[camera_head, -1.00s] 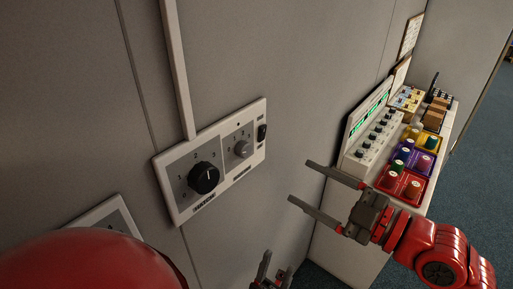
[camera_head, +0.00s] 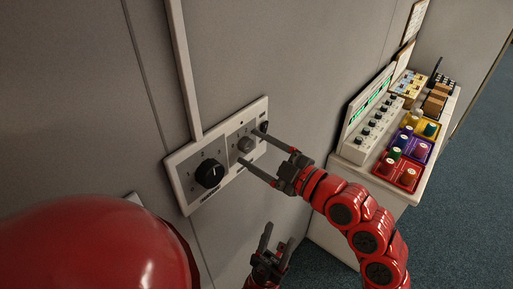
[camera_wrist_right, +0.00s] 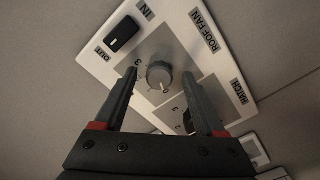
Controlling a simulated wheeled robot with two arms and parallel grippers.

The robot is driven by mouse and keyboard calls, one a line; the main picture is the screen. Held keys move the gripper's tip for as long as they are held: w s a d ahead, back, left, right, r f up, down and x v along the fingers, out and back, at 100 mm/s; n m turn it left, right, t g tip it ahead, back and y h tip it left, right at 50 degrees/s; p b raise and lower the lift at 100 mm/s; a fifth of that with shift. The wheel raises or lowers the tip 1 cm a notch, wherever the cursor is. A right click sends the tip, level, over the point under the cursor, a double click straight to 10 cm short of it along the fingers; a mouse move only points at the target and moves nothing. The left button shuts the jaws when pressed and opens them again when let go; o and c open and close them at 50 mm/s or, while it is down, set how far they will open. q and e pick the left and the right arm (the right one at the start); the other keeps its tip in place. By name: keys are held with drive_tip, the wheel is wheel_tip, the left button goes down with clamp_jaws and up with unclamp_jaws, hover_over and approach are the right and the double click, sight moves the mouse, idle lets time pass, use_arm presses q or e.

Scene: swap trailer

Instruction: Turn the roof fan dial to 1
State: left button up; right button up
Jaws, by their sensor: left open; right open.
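The roof fan dial (camera_head: 245,144) is a small grey knob on the right half of a white-framed wall panel (camera_head: 178,190). In the right wrist view the dial (camera_wrist_right: 160,75) sits beside the "ROOF FAN" label, and its white mark appears to point towards the 0. My right gripper (camera_head: 250,147) is open at the panel, with its fingers (camera_wrist_right: 160,74) on either side of the dial in the picture. A gap shows on both sides, and I cannot tell whether the tips reach its depth. My left gripper (camera_head: 279,232) is open and empty, low in front of the wall.
A larger black dial (camera_head: 209,174) is on the panel's left half. A black IN/OUT rocker switch (camera_wrist_right: 122,34) is close to the roof fan dial. A counter with a control box (camera_head: 367,120) and coloured trays (camera_head: 408,178) stands to the right.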

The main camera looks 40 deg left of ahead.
drive_tip(key=shift+c, duration=0.2)
clamp_jaws()
drive_tip(key=shift+f+m+b, duration=0.15)
drive_tip(key=shift+m+b, duration=0.15)
drive_tip(key=shift+b, duration=0.3)
drive_tip(key=m+b, duration=0.2)
drive_tip(key=b, duration=0.2)
drive_tip(key=m+b, duration=0.2)
drive_tip(key=m, duration=0.1)
drive_tip(key=shift+s+m, duration=0.1)
drive_tip(key=shift+m, duration=0.2)
drive_tip(key=shift+m+b, duration=0.55)
drive_tip(key=shift+m, duration=0.75)
drive_tip(key=shift+o, duration=0.2)
unclamp_jaws()
